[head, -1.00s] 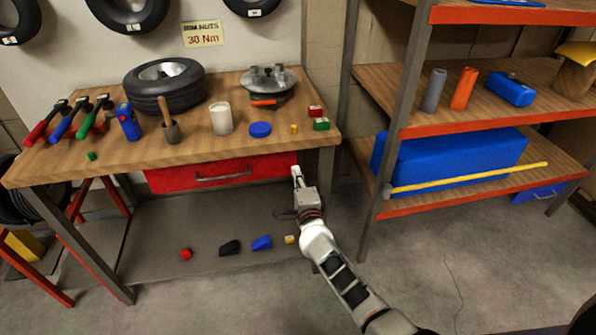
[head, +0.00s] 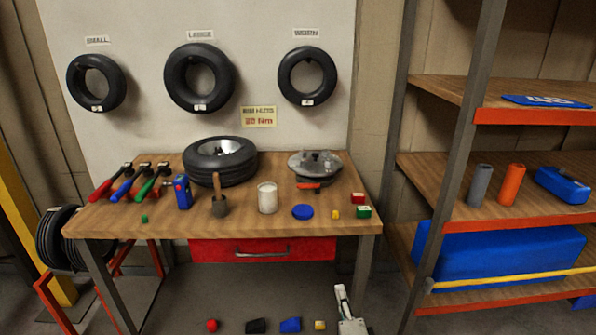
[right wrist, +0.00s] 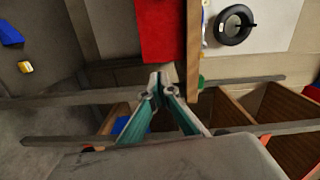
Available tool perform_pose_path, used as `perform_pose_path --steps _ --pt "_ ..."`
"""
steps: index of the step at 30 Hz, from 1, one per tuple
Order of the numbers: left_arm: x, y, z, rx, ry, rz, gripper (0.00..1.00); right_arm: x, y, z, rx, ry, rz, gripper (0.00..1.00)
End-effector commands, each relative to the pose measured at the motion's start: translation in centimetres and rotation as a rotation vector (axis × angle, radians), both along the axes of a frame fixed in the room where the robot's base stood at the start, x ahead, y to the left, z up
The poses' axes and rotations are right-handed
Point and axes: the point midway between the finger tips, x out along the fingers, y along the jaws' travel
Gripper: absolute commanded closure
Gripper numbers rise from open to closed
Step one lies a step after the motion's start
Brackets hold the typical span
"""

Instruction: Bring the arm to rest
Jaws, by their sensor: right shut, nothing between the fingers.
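My right gripper (head: 341,290) is at the bottom of the head view, in front of the workbench (head: 120,222) and below the right end of its red drawer (head: 262,249). In the right wrist view its fingertips (right wrist: 157,80) are together with nothing between them. They point toward the red drawer (right wrist: 160,30) and do not appear to touch it. Most of my right arm is below the head picture. My left gripper shows in neither view.
Several small pieces, one a blue block (head: 290,325), lie below the bench. A shelf rack (head: 462,150) with a blue case (head: 500,254) stands right.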

Motion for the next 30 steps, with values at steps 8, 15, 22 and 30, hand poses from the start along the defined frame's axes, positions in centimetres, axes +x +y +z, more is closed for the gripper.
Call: perform_pose_path --steps 8,15,22,30 --pt "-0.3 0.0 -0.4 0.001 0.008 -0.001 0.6 -13.8 -0.9 -7.7 -0.797 0.109 0.298 1.0" --pt "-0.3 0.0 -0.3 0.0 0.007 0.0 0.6 -24.9 -4.2 -12.3 -1.408 0.21 0.559 1.0" --pt "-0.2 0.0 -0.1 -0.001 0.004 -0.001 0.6 -28.3 -5.9 -13.2 -1.605 0.243 0.645 1.0" --pt "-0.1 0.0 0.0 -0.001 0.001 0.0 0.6 -28.3 -5.9 -13.2 -1.606 0.244 0.645 1.0"
